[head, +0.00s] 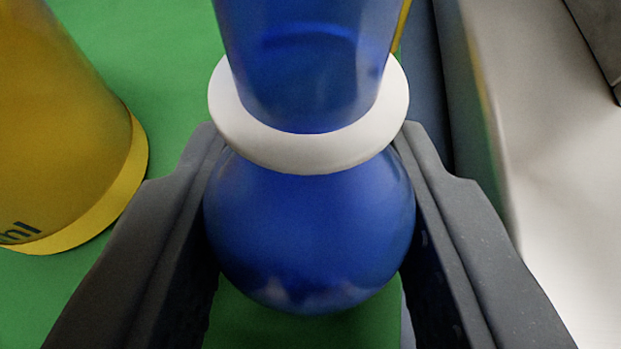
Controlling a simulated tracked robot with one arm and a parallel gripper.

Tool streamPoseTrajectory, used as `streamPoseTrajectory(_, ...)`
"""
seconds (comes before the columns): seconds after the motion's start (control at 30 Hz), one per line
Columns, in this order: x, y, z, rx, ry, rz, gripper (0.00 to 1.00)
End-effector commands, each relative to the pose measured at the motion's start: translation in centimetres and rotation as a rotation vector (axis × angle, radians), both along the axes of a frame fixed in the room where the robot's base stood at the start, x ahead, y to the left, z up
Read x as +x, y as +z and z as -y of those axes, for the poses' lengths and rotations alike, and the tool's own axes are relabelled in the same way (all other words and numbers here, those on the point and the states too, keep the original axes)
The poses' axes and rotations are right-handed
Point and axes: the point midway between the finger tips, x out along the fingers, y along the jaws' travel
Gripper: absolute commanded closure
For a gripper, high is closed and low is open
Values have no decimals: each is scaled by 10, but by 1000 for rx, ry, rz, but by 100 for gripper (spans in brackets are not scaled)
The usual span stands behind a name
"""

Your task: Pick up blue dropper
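The blue dropper (310,230) is at the centre of the head view, with a round blue bulb, a white ring collar (312,152) and a wide blue upper part running off the top edge. My gripper (310,135) has one dark grey finger on each side of the bulb, just below the collar. Both fingers appear to press against the bulb's sides, with no clear gap. The far side of the bulb and the dropper's top end are out of sight.
A yellow container (60,130) with partly visible lettering stands on the left, close to my left finger. A green surface (165,50) lies beneath. A pale grey surface (550,120) is at the right, beyond a dark blue-grey strip (428,80).

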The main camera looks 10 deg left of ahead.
Motion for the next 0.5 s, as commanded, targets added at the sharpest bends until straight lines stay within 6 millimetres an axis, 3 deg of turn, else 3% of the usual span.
streamPoseTrajectory(0.5, 0, 4, 0, 0, 0, 1, 88)
